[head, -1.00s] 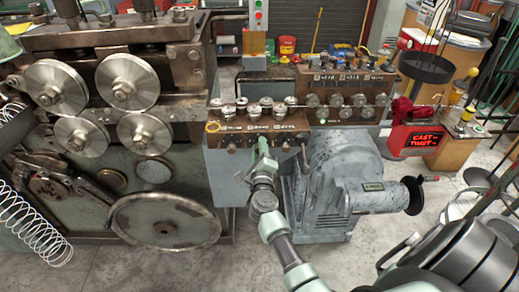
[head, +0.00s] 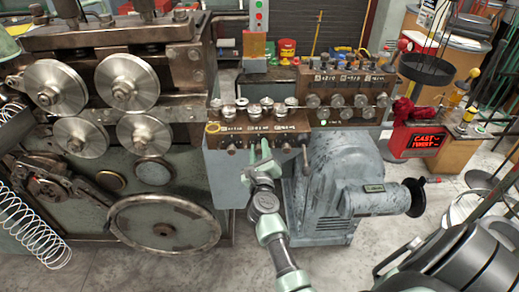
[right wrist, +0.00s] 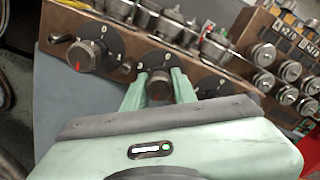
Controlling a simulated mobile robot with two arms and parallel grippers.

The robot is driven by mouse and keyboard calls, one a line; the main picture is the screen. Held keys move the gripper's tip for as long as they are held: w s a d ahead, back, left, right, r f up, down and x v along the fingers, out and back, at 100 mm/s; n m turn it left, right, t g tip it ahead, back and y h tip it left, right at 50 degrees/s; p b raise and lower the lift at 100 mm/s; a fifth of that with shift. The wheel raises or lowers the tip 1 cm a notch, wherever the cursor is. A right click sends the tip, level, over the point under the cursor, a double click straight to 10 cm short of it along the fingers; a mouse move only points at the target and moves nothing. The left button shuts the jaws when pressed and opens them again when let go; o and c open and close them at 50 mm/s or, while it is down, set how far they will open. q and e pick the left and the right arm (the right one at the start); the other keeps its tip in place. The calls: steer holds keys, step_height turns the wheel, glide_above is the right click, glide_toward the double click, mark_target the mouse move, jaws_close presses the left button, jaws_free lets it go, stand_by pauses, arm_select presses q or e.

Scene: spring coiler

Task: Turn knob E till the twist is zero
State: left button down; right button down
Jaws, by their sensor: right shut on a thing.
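My right gripper (head: 262,152) reaches up to the front brown panel (head: 222,142) of the machine. In the right wrist view its fingers (right wrist: 159,86) are shut around a dark round knob (right wrist: 159,90), the middle one of the row. Its letter cannot be read, so I cannot confirm that it is knob E; its pointer mark is hidden. A neighbouring knob (right wrist: 82,56) with a red mark is at its left, clear of the fingers. The red-lit display (head: 427,142) shows CAST and a second line, too small to read surely. My left gripper is not in view.
Straightening rollers (head: 254,110) stand on top of the panel, close above my gripper. A second brown box (head: 318,78) with several more rollers is at the right. A grey motor housing (head: 335,180) stands right of my arm. A large handwheel (head: 163,222) is at lower left.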

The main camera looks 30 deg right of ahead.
mark_target(259, 145)
steer(key=shift+f, duration=0.15)
steer(key=c, duration=1.1)
jaws_free()
step_height(259, 145, up, 11)
steer(key=p, duration=0.7)
steer(key=shift+f, duration=0.15)
steer(key=shift+r+p, duration=1.4)
steer(key=shift+r, duration=3.35)
